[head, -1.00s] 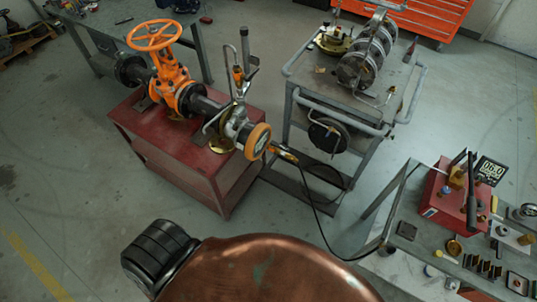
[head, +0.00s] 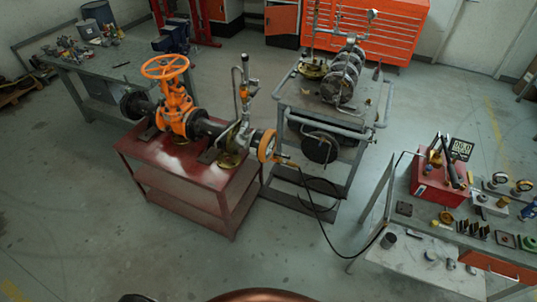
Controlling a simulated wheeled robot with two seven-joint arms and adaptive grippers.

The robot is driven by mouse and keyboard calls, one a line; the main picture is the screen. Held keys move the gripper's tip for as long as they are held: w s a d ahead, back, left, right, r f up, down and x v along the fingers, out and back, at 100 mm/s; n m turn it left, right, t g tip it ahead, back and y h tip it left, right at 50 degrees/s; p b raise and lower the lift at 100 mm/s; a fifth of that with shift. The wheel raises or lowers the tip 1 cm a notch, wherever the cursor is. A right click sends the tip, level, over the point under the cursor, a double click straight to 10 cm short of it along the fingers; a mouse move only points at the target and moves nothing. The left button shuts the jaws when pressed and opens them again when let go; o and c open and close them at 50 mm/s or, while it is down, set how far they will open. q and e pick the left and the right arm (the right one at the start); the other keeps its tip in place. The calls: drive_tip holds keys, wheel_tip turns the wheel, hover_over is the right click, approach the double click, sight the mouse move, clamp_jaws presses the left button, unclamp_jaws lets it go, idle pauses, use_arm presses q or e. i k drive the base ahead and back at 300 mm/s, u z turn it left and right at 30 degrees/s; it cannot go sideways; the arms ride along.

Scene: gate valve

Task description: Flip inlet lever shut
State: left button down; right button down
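An orange gate valve (head: 176,108) with a handwheel on top stands on a red two-tier stand (head: 190,178) left of centre. Its pipe runs right to a fitting (head: 234,133) with upright pipework above it and an orange-rimmed round end (head: 267,146). A lever-like bar shows by the upright pipework, but I cannot tell which part is the inlet lever or how it is set. Neither of my grippers is in view.
A grey cart (head: 283,106) with discs stands behind the valve. A grey workbench (head: 85,70) is at back left. Floor in front is clear.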

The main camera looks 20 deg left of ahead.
sight(275, 153)
drive_tip(key=u, duration=0.8)
drive_tip(key=i, duration=1.8)
drive_tip(key=k, duration=0.85)
drive_tip(key=u, duration=0.55)
drive_tip(key=k, duration=0.45)
drive_tip(key=z, duration=0.35)
drive_tip(key=i, duration=0.5)
drive_tip(key=z, duration=0.45)
